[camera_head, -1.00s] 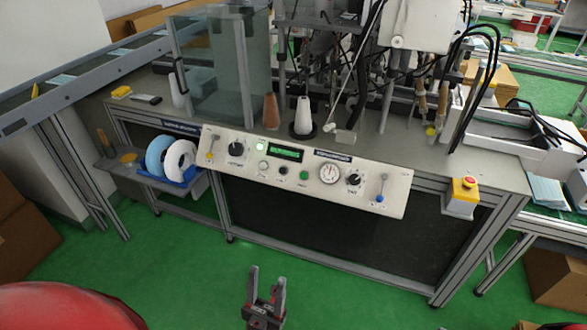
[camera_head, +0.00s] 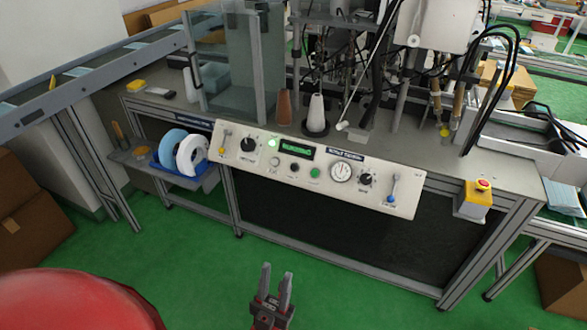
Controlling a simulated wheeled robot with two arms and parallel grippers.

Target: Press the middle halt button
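A pale control panel (camera_head: 405,197) slopes along the front of the machine bench. Its lower row holds a pale button (camera_head: 275,161), a dark button (camera_head: 294,167) in the middle, and a green button (camera_head: 315,173). The labels are too small to read. A red mushroom button (camera_head: 483,185) sits on a yellow box (camera_head: 474,204) at the bench's right end. My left gripper (camera_head: 276,271) is at the bottom centre, its two fingers pointing up the picture with a gap between them. It is empty and well short of the panel, over the green floor. My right gripper is not in view.
The panel also has a lit green lamp (camera_head: 272,142), a green display (camera_head: 296,148), a dial gauge (camera_head: 341,171), knobs and levers. White and blue rolls (camera_head: 191,155) sit on a side shelf at left. The green floor before the bench is clear.

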